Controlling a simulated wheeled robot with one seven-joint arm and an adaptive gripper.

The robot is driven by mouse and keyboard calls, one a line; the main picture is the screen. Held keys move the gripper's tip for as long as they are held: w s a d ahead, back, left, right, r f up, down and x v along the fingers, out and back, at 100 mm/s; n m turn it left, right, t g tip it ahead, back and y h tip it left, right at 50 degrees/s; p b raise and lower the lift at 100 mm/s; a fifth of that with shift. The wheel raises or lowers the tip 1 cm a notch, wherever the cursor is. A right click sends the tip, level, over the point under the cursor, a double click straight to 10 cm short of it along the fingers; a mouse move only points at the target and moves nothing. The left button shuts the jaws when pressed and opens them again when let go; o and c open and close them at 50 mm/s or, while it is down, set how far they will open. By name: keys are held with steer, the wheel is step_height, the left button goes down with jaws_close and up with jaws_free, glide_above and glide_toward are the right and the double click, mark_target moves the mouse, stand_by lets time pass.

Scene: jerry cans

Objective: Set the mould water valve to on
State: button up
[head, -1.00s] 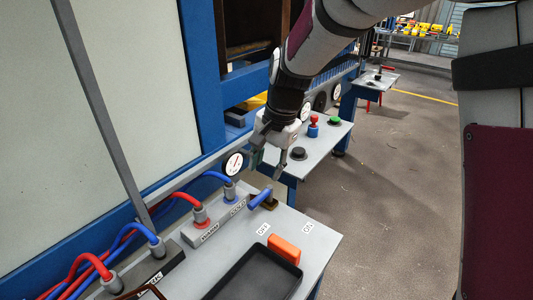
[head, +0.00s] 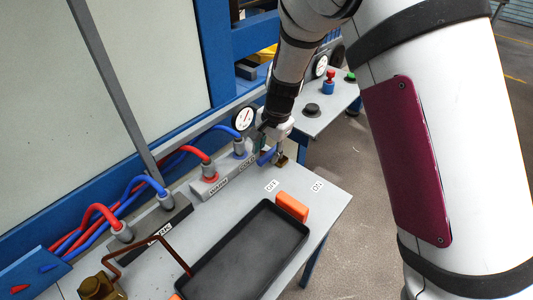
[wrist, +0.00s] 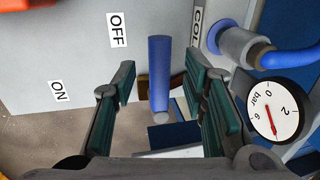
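The mould water valve has a blue lever handle (head: 267,156) on a brass body (head: 282,160) at the far corner of the grey bench. In the wrist view the blue handle (wrist: 159,72) runs straight up the picture, beside the OFF label (wrist: 118,30); the ON label (wrist: 58,91) is further left. My gripper (head: 273,148) is down at the valve. In the wrist view its green-padded fingers (wrist: 160,85) are open, one on each side of the handle, with gaps on both sides. The brass body is partly hidden behind the handle and fingers.
A pressure gauge (wrist: 274,111) and the cold hose fitting (wrist: 243,46) are close to the right finger. A black tray (head: 245,255) with orange handles (head: 291,206) lies on the bench. Red and blue hoses run along the left. A second bench (head: 325,112) stands behind.

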steer(key=shift+w+a+f, duration=0.1)
steer(key=shift+a+f, duration=0.05)
steer(key=shift+f, duration=0.85)
jaws_close()
